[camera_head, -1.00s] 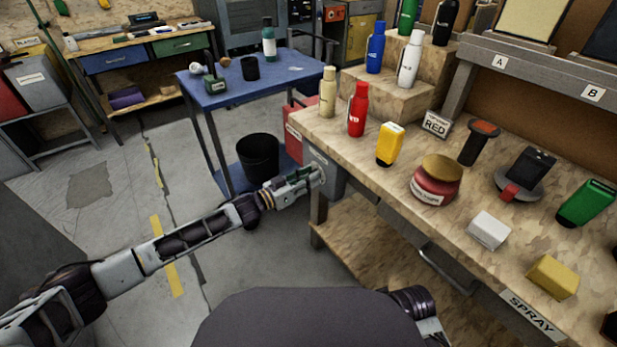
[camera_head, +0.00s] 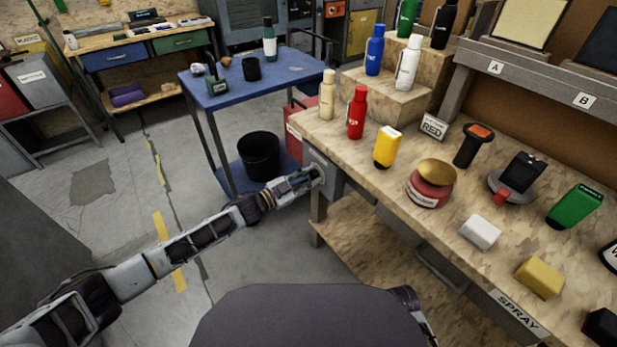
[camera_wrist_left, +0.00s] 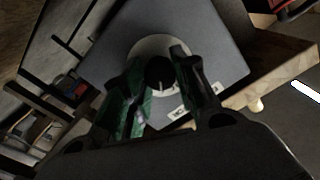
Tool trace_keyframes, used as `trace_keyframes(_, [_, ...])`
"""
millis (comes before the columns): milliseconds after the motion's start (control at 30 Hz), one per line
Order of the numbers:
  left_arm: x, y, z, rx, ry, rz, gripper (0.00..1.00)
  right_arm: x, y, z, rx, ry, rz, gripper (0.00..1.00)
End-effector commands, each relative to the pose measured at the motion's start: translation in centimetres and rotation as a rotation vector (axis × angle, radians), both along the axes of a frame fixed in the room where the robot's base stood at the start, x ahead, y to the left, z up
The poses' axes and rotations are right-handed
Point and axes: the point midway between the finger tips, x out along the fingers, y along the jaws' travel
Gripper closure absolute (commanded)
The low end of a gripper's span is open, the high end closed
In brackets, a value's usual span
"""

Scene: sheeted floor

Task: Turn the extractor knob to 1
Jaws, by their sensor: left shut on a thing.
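The extractor control is a grey box (camera_head: 330,184) on the end of the workbench, below its top. In the left wrist view the box face (camera_wrist_left: 215,60) carries a pale round dial (camera_wrist_left: 150,48) with a dark knob (camera_wrist_left: 159,71) that has a light pointer line. My left gripper (camera_head: 316,174) reaches the box from the left; in the left wrist view its green-padded fingers (camera_wrist_left: 160,75) are around the knob and shut on it. The dial's numbers are not readable, and the fingers hide part of it. My right gripper is not in view.
The wooden workbench (camera_head: 400,215) holds a red bottle (camera_head: 356,113), a cream bottle (camera_head: 327,96), a yellow container (camera_head: 387,147) and a red jar (camera_head: 431,183). A blue table (camera_head: 290,75) and a black bin (camera_head: 259,155) stand behind my left arm. The floor at left is mostly clear.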

Motion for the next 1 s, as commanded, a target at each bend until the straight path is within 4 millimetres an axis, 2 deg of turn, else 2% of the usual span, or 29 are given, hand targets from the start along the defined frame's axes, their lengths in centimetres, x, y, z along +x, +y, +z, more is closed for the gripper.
trace_keyframes(433, [-0.05,0.03,-0.20,0.011,-0.011,0.000,0.95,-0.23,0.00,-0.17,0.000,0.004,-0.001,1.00])
trace_keyframes(467, [-0.05,0.03,-0.20,0.011,-0.011,0.000,0.69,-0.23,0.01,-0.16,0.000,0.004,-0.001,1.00])
trace_keyframes(600, [-0.04,0.03,-0.16,0.011,-0.011,0.000,0.51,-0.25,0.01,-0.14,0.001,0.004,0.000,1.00])
trace_keyframes(1000, [-0.07,0.10,-0.05,0.010,-0.012,0.000,0.49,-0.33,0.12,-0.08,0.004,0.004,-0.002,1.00])
